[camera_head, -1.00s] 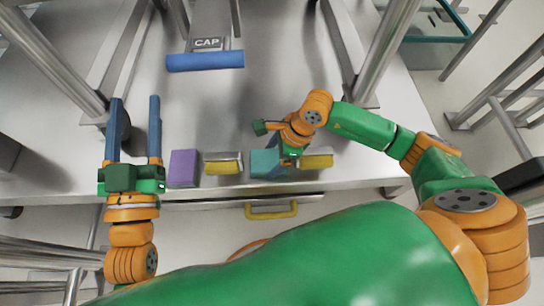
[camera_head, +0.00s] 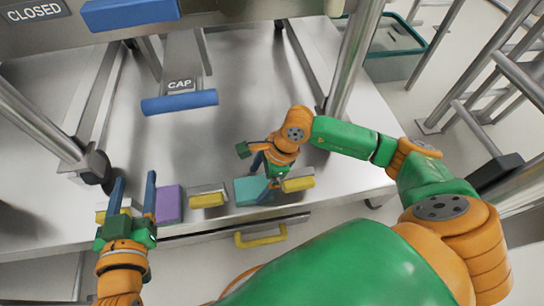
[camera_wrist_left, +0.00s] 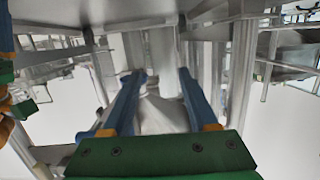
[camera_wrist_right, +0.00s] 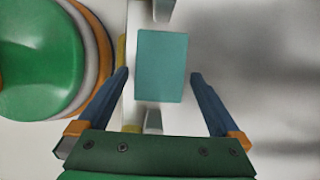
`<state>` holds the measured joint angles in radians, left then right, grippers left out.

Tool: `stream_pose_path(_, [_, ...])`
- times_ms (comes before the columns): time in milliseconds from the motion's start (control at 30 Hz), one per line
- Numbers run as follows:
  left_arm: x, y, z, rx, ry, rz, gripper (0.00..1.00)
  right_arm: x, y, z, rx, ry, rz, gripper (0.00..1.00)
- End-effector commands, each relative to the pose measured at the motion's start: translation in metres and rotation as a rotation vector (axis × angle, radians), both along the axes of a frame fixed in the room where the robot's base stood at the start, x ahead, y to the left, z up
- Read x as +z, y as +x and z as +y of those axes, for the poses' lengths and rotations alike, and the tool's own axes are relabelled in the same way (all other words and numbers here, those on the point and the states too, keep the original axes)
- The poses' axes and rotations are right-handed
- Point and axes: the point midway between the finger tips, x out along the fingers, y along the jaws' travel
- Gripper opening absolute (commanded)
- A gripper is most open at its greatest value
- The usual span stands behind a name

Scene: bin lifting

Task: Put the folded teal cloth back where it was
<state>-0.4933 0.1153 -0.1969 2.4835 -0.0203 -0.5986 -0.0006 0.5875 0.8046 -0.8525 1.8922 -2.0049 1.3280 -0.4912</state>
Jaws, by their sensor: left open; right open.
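The folded teal cloth (camera_head: 249,191) lies flat near the front edge of the metal table, between two blocks with yellow fronts. My right gripper (camera_head: 262,178) is above it, pointing down and open. In the right wrist view the cloth (camera_wrist_right: 162,65) lies between and beyond the two open blue fingers (camera_wrist_right: 162,85), which do not visibly touch it. My left gripper (camera_head: 134,194) is open and empty, left of the purple folded cloth. In the left wrist view its fingers (camera_wrist_left: 156,90) stand apart with nothing between them.
A purple folded cloth (camera_head: 169,204) and metal blocks with yellow fronts (camera_head: 208,198) share the front edge. A yellow drawer handle (camera_head: 261,236) is below the edge. A blue bar marked CAP (camera_head: 180,102) hangs behind. A teal-rimmed bin (camera_head: 397,50) stands at upper right. The middle of the table is clear.

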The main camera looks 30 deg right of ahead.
Motion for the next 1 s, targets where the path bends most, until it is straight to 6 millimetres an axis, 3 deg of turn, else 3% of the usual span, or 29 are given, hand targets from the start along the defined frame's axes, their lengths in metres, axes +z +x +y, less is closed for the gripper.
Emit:
stream_pose_path(267, [-0.065, -0.032, 0.015, 0.027, 0.075, 0.379, 0.59, 0.028, -0.002, -0.010, 0.000, 0.000, -0.002, 1.00])
stream_pose_path(500, [-0.116, -0.092, 0.034, 0.052, 0.145, 0.770, 0.59, 0.054, -0.005, -0.021, 0.000, -0.001, -0.001, 1.00])
stream_pose_path(700, [-0.137, -0.136, 0.045, 0.064, 0.184, 1.005, 0.59, 0.075, -0.007, -0.028, -0.001, -0.002, -0.002, 1.00])
stream_pose_path(1000, [-0.153, -0.148, 0.048, 0.068, 0.197, 1.081, 0.59, 0.087, -0.010, -0.034, 0.000, 0.001, 0.000, 1.00])
